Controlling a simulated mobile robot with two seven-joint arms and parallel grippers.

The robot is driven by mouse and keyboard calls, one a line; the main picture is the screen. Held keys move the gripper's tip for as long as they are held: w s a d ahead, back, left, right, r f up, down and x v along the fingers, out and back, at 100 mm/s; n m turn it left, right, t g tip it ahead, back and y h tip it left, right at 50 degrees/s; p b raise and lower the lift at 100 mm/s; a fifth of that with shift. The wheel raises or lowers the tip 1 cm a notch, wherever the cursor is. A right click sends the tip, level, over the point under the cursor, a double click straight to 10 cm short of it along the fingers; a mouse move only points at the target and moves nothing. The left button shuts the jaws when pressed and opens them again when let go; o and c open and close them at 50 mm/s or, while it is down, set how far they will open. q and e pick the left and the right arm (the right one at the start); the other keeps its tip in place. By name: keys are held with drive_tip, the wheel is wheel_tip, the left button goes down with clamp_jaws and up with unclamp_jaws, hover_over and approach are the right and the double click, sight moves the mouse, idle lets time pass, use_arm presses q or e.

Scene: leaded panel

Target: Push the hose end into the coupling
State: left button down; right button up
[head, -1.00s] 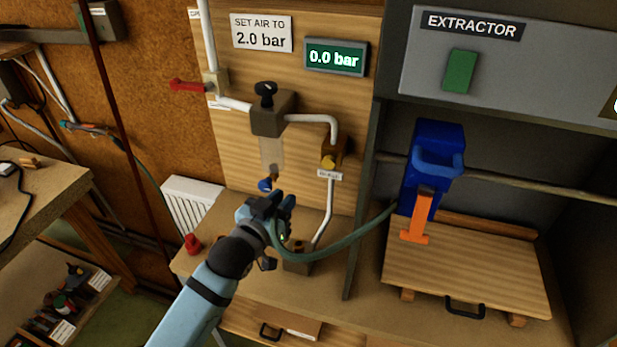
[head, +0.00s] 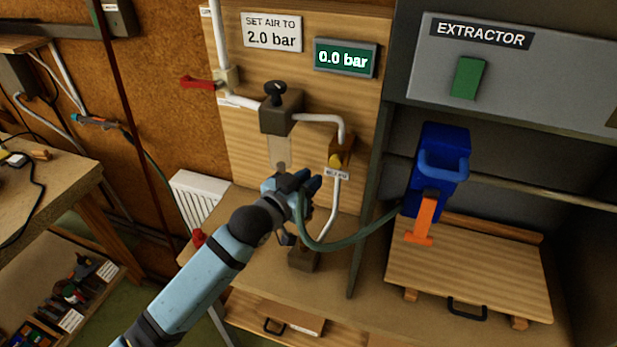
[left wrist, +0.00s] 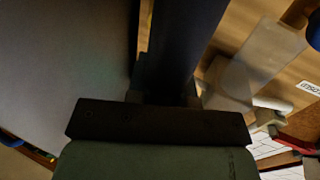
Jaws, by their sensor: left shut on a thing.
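My left gripper (head: 304,183) is shut on the green hose (head: 345,245) near its end. It holds it in the air in front of the wooden back board, just below the clear filter bowl. The hose hangs in a loop and runs right toward the blue tool in the cabinet. The hose end is hidden at the fingers. A brown block (head: 303,259) at the foot of the white pipe stands on the bench below the gripper; I cannot tell whether it is the coupling. The left wrist view shows dark gripper parts close up. My right gripper is not in view.
A regulator (head: 281,112) with a black knob and a yellow-marked valve (head: 338,157) are on the board near the gripper. The gauge (head: 345,59) reads 0.0 bar. A blue tool (head: 440,160) stands in the cabinet, whose wall (head: 368,220) is right of the gripper.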

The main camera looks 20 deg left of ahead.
use_arm(q)
wheel_tip(320, 180, down, 5)
drive_tip(key=shift+b, duration=1.15)
drive_tip(key=shift+f, duration=0.2)
drive_tip(key=shift+p, duration=0.9)
idle(0.9)
drive_tip(key=shift+f+b, duration=0.95)
drive_tip(key=shift+f, duration=1.1)
drive_tip(key=c, duration=0.9)
unclamp_jaws()
drive_tip(key=shift+c, duration=0.2)
